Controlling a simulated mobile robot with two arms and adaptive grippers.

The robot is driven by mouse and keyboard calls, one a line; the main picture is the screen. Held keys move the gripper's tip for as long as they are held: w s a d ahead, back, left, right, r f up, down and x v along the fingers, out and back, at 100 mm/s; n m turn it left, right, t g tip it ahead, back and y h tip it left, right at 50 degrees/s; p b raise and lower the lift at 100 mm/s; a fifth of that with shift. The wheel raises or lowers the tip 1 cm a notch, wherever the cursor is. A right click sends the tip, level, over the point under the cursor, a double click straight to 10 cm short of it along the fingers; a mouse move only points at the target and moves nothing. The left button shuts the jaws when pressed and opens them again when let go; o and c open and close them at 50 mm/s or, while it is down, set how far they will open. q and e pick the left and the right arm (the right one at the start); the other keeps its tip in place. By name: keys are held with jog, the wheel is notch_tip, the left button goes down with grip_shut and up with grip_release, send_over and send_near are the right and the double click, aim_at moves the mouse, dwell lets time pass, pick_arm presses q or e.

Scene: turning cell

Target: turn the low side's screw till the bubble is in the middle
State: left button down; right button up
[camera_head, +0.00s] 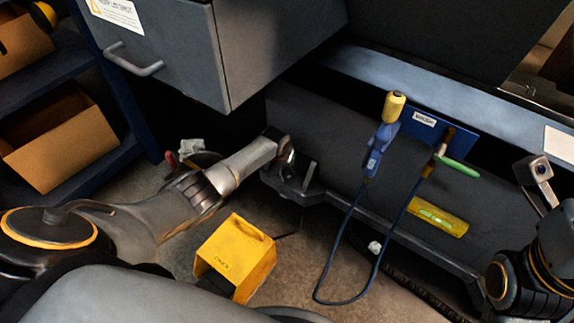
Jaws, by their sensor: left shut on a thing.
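A yellow spirit level (454,225) with a bright green vial lies on the dark machine bed, right of centre. Its bubble is too small to make out. My left gripper (291,157) is at the bed's left end, beside a dark metal bracket (298,188). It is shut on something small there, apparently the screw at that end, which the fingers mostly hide.
A blue tool with a yellow top (394,108) and a green-handled tool (458,167) are at the blue plate (424,134), a cable looping below. A yellow block (236,252) stands below my left arm. A grey cabinet (270,50) overhangs the bed's left.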

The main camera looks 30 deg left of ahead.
pick_arm(q)
jog(key=c, duration=0.8)
grip_release()
jog(key=shift+a, duration=0.15)
jog(key=shift+r, duration=0.15)
jog(key=v, duration=1.1)
jog(key=shift+s+r, duration=0.15)
jog(key=shift+r, duration=0.15)
